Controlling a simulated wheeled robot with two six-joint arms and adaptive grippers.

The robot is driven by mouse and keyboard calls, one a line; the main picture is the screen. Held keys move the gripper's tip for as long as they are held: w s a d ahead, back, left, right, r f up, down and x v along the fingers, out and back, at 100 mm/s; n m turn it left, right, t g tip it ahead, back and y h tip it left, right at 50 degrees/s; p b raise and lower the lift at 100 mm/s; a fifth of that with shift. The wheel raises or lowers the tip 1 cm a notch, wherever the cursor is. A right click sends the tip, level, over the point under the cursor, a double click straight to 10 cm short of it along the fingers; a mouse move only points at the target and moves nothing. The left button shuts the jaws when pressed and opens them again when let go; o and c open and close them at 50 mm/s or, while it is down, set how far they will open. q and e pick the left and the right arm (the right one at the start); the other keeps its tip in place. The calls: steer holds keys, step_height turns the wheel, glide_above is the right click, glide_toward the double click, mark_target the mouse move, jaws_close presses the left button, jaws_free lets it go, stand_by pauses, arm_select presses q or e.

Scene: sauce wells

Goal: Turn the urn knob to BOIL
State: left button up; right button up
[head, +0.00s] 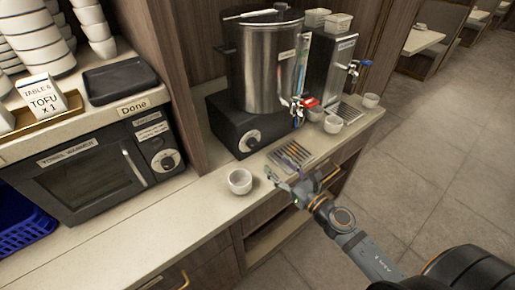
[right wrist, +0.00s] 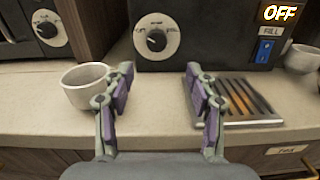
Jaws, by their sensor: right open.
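The steel urn (head: 262,68) stands on a black base (head: 225,128) on the counter, left of a second steel dispenser. The urn knob (head: 252,137) is a round dial on the base front. In the right wrist view the knob (right wrist: 156,40) shows ahead, above and between the fingers; its markings are too small to read. My right gripper (head: 288,182) is open and empty, in front of the urn and apart from the knob. In the right wrist view its fingers (right wrist: 160,110) are spread over the counter edge. My left gripper is not in view.
A white cup (head: 240,181) sits left of my right gripper; in the right wrist view the cup (right wrist: 84,85) is close to the left finger. A slatted drip tray (head: 290,155) lies right. A towel warmer (head: 100,165) stands at left. An "OFF" label (right wrist: 279,13) is above the FILL switch.

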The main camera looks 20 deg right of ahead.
mark_target(254, 146)
steer(key=shift+a+f+n, duration=0.1)
steer(key=shift+a+n, duration=0.05)
steer(key=shift+n, duration=0.25)
steer(key=w+p, duration=0.2)
steer(key=w+a+r+p, duration=0.1)
steer(key=shift+w, duration=0.2)
steer(key=x, duration=0.2)
steer(key=p+x, duration=0.1)
steer(key=x, duration=0.1)
steer(key=f+p+x, duration=0.1)
steer(key=x, duration=0.2)
steer(key=shift+s+a, duration=0.1)
steer(key=shift+a, duration=0.05)
steer(key=c, duration=1.1)
steer(key=shift+c, duration=0.2)
